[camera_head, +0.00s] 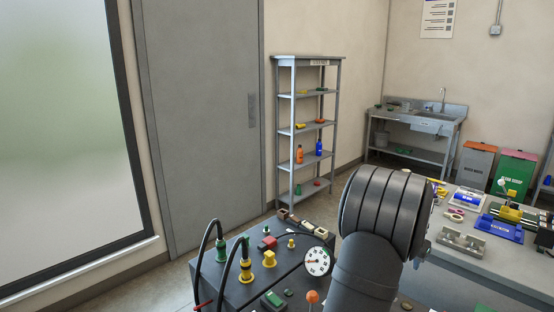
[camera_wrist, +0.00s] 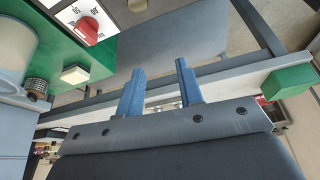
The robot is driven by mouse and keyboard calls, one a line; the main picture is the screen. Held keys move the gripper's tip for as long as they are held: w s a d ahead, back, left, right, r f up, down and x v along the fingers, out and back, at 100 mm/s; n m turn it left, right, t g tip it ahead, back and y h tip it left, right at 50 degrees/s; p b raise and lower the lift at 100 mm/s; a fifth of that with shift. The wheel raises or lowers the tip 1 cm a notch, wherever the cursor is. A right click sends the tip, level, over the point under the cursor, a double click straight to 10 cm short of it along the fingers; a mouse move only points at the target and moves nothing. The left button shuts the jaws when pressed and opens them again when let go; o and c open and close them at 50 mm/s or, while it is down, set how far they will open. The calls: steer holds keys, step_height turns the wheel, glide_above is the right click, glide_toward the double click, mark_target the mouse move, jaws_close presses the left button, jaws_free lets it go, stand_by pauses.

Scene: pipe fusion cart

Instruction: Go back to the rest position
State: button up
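My gripper (camera_wrist: 160,72) shows in the wrist view as two blue-grey fingers standing apart with nothing between them. It is open and empty. In the wrist view a green panel (camera_wrist: 112,58) with a red knob (camera_wrist: 88,29) on a white dial is to the upper left of the fingers, apart from them. In the head view my dark arm fills the lower right middle, and the gripper's fingers cannot be made out there.
A dark cart top (camera_head: 222,270) with a round gauge (camera_head: 318,261) and yellow fittings stands left of my arm. A workbench (camera_head: 483,268) with trays and a blue-based tool (camera_head: 499,228) is at right. A shelf rack (camera_head: 284,150) and sink (camera_head: 432,122) stand behind.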

steer(key=w+a+n, duration=0.2)
steer(key=w+a, duration=0.2)
steer(key=a, duration=1.1)
steer(key=shift+w+a+f+n+t+y, duration=0.2)
steer(key=shift+a+f+n+t+y, duration=0.1)
steer(key=shift+f+n+t+y, duration=0.1)
